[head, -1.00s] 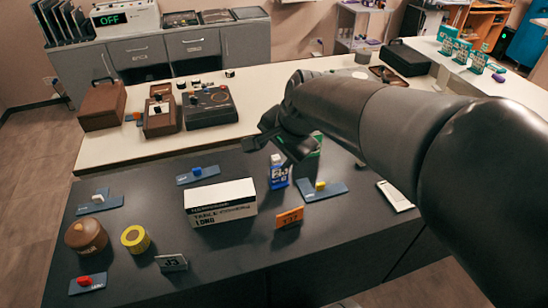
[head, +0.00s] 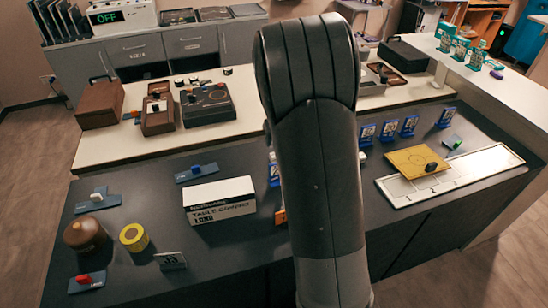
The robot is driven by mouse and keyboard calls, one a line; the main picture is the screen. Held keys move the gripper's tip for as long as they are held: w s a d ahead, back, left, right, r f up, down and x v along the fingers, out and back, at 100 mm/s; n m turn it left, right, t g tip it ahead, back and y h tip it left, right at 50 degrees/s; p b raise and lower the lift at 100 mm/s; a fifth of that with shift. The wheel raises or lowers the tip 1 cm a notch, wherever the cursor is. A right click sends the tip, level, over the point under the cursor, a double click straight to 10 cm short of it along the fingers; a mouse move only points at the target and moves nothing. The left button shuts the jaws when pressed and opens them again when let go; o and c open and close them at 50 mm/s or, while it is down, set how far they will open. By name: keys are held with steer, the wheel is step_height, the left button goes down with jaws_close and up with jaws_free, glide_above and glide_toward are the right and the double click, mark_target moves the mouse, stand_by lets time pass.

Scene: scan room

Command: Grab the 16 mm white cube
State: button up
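A small white cube (head: 97,196) sits on a blue-grey pad (head: 110,204) at the left end of the dark table, in the head view. Its size cannot be read from the picture. A blue cube (head: 195,169) and a red cube (head: 83,279) sit on similar pads. A green cube (head: 457,144) is on another at the right. My arm rises through the middle of the view, right of the white cube and well apart from it. My gripper is hidden behind the arm, so its fingers do not show.
A white-and-black box (head: 219,202) lies right of the white cube. A brown round pot (head: 84,235), a yellow tape roll (head: 134,237) and a number sign (head: 171,261) stand nearer the front. A yellow plate (head: 415,160) lies on a white numbered board (head: 480,168) at the right.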

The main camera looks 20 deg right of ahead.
steer(key=x, duration=1)
steer(key=shift+d+f, duration=0.1)
steer(key=shift+f, duration=0.3)
steer(key=c, duration=1)
steer(key=shift+c, duration=0.2)
steer(key=shift+r, duration=0.1)
